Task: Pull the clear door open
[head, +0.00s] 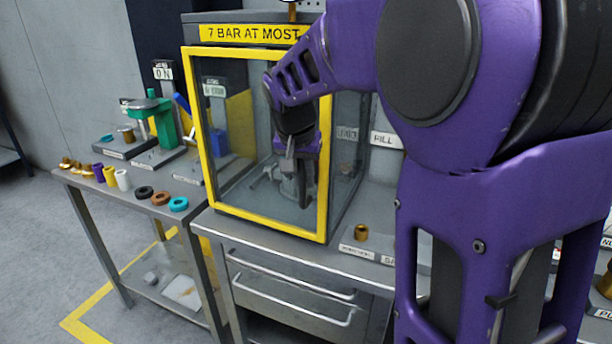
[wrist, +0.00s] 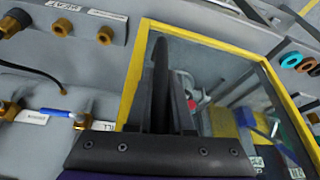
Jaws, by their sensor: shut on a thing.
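The clear door (head: 240,140) is a see-through pane in a yellow frame on the front of a grey cabinet. It looks shut or nearly shut; I cannot tell if there is a small gap. My gripper (head: 303,178) is in front of the pane near its right side, fingers pointing down in the head view. It is shut on what seems to be the door's handle, which the fingers mostly hide. In the wrist view, my dark fingers (wrist: 165,75) stand close together beside the yellow frame of the clear door (wrist: 225,48).
A side table (head: 130,184) at the left holds a green device (head: 164,125) and several coloured rings and fittings. A brass fitting (head: 361,232) stands on the bench right of the cabinet. Drawers (head: 290,292) are below. Open floor lies at the lower left.

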